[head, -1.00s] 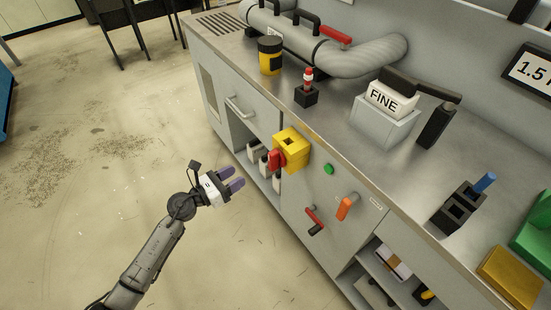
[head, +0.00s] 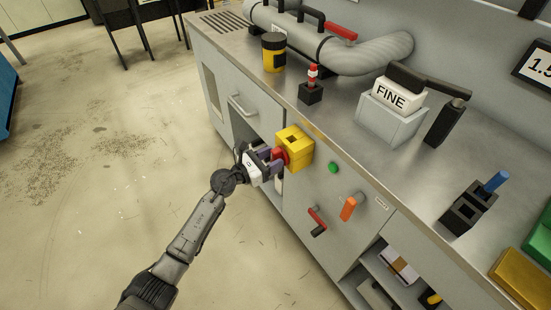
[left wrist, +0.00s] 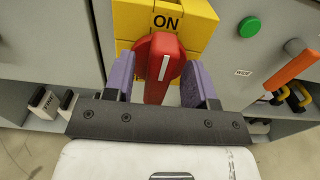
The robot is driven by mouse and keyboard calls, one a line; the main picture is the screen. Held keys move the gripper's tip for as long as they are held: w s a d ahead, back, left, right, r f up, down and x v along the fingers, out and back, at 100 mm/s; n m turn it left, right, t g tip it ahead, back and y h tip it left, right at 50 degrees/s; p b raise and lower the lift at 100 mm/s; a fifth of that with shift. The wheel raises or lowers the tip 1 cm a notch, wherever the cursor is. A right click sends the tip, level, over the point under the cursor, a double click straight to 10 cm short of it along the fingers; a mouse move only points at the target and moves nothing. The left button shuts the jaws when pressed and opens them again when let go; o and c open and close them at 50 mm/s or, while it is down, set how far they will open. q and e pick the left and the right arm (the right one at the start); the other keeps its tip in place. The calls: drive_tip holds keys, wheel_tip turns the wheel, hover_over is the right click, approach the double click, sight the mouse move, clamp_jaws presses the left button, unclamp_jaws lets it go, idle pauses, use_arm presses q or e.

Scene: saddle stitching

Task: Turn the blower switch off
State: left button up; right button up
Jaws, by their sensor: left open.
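The blower switch is a yellow box (head: 296,147) with a red rotary knob (head: 281,156) on the front of the grey cabinet. In the left wrist view the red knob (left wrist: 160,68) has a white line running nearly upright, tilted a little right at the top, below the word ON on the yellow box (left wrist: 190,22). My left gripper (head: 271,159) is at the knob. In the left wrist view its two purple fingers (left wrist: 160,80) are open, one on each side of the knob, with a gap visible on both sides. My right gripper is not in view.
A green button (head: 333,168), an orange handle (head: 350,207) and a red-and-black crank (head: 317,221) are on the cabinet front, right of the switch. The steel worktop (head: 345,130) edge runs above. Open floor lies to the left.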

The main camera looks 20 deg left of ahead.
use_arm(q)
drive_tip(key=shift+x, duration=0.8)
drive_tip(key=shift+c, duration=0.2)
drive_tip(key=c, duration=0.9)
